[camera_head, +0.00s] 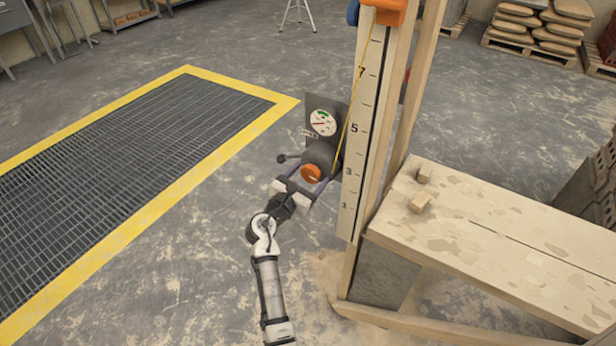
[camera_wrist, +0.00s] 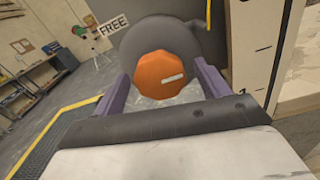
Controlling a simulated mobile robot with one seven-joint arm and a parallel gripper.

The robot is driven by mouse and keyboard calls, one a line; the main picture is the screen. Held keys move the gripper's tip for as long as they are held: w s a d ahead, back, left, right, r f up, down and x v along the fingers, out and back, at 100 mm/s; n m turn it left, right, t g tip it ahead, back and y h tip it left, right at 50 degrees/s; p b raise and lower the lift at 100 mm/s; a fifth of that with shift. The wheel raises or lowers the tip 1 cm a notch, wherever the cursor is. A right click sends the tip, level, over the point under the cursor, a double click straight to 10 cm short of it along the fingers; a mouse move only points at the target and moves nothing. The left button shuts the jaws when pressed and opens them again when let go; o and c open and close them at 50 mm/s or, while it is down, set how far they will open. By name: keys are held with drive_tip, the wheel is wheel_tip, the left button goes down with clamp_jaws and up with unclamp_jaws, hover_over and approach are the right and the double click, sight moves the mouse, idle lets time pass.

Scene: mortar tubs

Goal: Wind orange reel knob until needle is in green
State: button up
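The orange reel knob (camera_head: 311,173) sits on the front of a dark grey reel (camera_head: 320,155). In the wrist view the faceted knob (camera_wrist: 164,75) carries a white bar, slightly tilted. My gripper (camera_head: 309,178) is open, its purple fingers on the left and right of the knob, with gaps visible in the wrist view (camera_wrist: 162,80). I cannot tell whether the tips touch it. The round white gauge (camera_head: 323,122) above the reel has a green zone near its top. Its needle is too small to read surely. The gauge face is out of the wrist view.
A plank bench (camera_head: 480,235) is farther right. Floor is clear at left.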

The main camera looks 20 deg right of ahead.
drive_tip(key=c, duration=0.9)
drive_tip(key=shift+m, duration=0.3)
drive_tip(key=m+b, duration=0.2)
drive_tip(key=m, duration=0.1)
drive_tip(key=shift+f+m, duration=0.15)
drive_tip(key=shift+m, duration=0.25)
drive_tip(key=m+b, duration=0.3)
drive_tip(key=m, duration=0.1)
drive_tip(key=shift+m, duration=0.3)
drive_tip(key=m+b, duration=0.2)
drive_tip(key=m, duration=0.1)
drive_tip(key=shift+f+m+b, duration=0.1)
drive_tip(key=shift+m+b, duration=0.2)
drive_tip(key=shift+b, duration=0.05)
drive_tip(key=m+b, duration=0.3)
drive_tip(key=shift+m, duration=0.3)
drive_tip(key=m+b, duration=0.2)
drive_tip(key=shift+m, duration=0.3)
drive_tip(key=shift+m+b, duration=1.1)
drive_tip(key=shift+m, duration=0.4)
